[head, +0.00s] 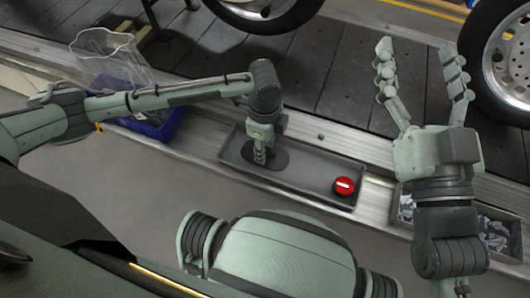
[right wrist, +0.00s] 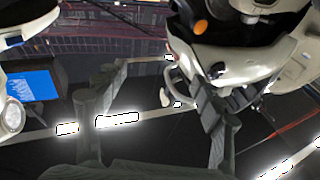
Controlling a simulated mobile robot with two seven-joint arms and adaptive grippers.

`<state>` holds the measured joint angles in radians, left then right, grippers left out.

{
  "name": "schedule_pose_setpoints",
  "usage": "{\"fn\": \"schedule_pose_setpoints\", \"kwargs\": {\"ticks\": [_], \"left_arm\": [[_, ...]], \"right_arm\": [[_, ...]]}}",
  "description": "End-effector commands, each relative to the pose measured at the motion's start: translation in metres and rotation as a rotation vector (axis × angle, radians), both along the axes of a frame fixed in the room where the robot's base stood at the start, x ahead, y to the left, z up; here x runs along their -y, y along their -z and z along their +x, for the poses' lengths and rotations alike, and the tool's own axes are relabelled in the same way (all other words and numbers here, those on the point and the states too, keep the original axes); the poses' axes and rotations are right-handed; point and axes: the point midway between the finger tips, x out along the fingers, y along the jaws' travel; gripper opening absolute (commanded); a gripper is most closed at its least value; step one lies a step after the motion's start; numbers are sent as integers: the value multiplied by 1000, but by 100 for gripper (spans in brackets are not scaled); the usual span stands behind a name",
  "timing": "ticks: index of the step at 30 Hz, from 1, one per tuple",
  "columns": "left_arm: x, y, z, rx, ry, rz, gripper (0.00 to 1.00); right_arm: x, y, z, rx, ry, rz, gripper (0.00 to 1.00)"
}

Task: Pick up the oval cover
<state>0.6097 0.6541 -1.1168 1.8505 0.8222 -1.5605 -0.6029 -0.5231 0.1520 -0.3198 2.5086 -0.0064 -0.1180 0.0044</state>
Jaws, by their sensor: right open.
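A dark oval cover (head: 278,161) lies flat in the left part of a long grey tray (head: 308,181). My left gripper (head: 260,158) points straight down over the cover, its fingertips at or very near its middle. The fingers are seen edge-on and hide part of the cover, so I cannot tell whether they are open or touch it. My right gripper (head: 417,55) is open and empty, pointing up, well to the right of the cover. Its spread fingers also show in the right wrist view (right wrist: 152,75), with nothing between them; the cover is not seen there.
A red round object with a white bar (head: 344,185) sits at the tray's right end. A blue bin (head: 152,127) with a clear bag stands at left. A grey bin (head: 492,245) of small metal parts is at right. Car wheels (head: 510,55) stand on the dark slat conveyor (head: 325,75).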

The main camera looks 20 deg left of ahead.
Motion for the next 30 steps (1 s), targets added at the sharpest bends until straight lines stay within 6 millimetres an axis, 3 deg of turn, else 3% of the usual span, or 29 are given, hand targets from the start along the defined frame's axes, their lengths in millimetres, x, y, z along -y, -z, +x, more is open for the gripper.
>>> {"fn": "schedule_pose_setpoints", "kwargs": {"ticks": [2,9,23,30], "left_arm": [[0,0,0,0,0,0,30],[0,0,0,-1,-1,0,1],[0,-4,0,0,-1,0,0],[0,-24,1,1,-1,-2,0]], "right_arm": [[0,0,0,-1,0,0,68],[0,0,0,-1,0,0,68],[0,1,1,-12,1,-6,68],[9,30,10,-140,24,-73,68]]}}
